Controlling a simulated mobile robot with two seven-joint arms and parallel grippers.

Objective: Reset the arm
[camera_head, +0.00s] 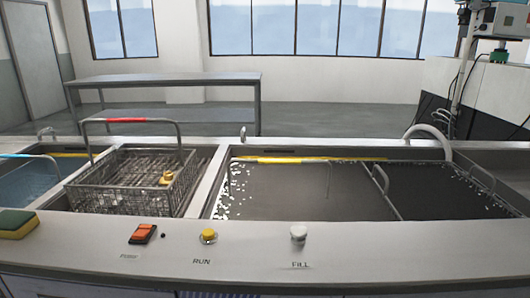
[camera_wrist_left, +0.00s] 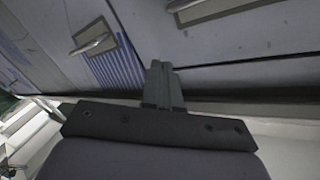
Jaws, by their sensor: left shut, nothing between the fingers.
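My left gripper (camera_wrist_left: 162,84) shows in the left wrist view with its two fingers together, shut and empty. It is in front of a pale grey cabinet front (camera_wrist_left: 45,28) with metal latches and a blue striped patch. Neither of my arms shows in the head view, and my right gripper is in no view.
The tank counter (camera_head: 250,240) has an orange switch (camera_head: 144,233), a yellow RUN button (camera_head: 208,236) and a white FILL knob (camera_head: 298,233). A wire basket (camera_head: 130,190) with a red-gripped handle sits in a basin. A sponge (camera_head: 17,223) lies at left. A bench (camera_head: 165,80) stands behind.

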